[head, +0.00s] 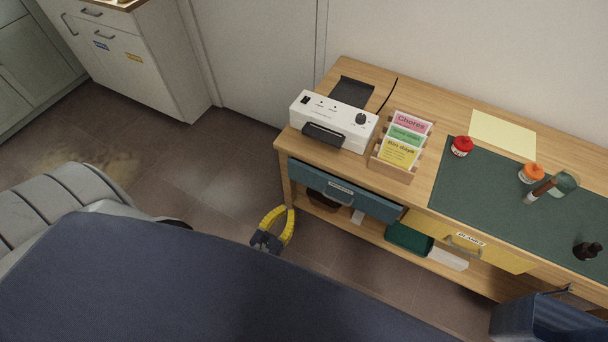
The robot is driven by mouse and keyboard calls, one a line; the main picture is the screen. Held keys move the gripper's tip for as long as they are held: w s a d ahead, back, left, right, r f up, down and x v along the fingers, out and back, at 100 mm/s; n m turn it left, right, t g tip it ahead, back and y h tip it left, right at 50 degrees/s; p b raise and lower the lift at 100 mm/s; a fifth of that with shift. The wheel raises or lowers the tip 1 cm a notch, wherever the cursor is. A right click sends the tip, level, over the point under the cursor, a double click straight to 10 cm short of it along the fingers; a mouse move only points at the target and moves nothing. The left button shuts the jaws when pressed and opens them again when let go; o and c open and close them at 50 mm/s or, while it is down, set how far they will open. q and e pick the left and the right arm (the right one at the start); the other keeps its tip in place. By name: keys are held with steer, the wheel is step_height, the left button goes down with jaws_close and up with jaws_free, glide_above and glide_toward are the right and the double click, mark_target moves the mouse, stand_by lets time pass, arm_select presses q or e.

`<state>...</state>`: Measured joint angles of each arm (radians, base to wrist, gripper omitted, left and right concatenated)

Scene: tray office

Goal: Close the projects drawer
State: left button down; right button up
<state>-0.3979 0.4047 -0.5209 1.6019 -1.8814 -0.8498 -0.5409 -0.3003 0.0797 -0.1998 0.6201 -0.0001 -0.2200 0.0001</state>
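A blue drawer (315,180) with a metal handle and a small label, too small to read, is under the left part of the wooden desk. Its front is close under the desktop edge, with a dark gap at its right end. I cannot tell exactly how far it stands out. A yellow drawer (508,259) labelled BLANKS is to its right. My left gripper (287,209) has yellow fingers that meet at the tips in a loop, with nothing seen between them. It is left of and below the blue drawer's left end, near the desk leg. My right gripper is not in view.
On the desktop (445,118) stand a white device (345,122), a card rack (388,168), a red-capped jar (462,146) and an orange-capped jar (531,173). A green bin (408,238) is on the shelf below. Floor (215,185) left of the desk is clear.

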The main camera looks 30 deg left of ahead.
mark_target(309, 176)
arm_select(q)
steer(key=w, duration=1.4)
steer(key=shift+w, duration=0.1)
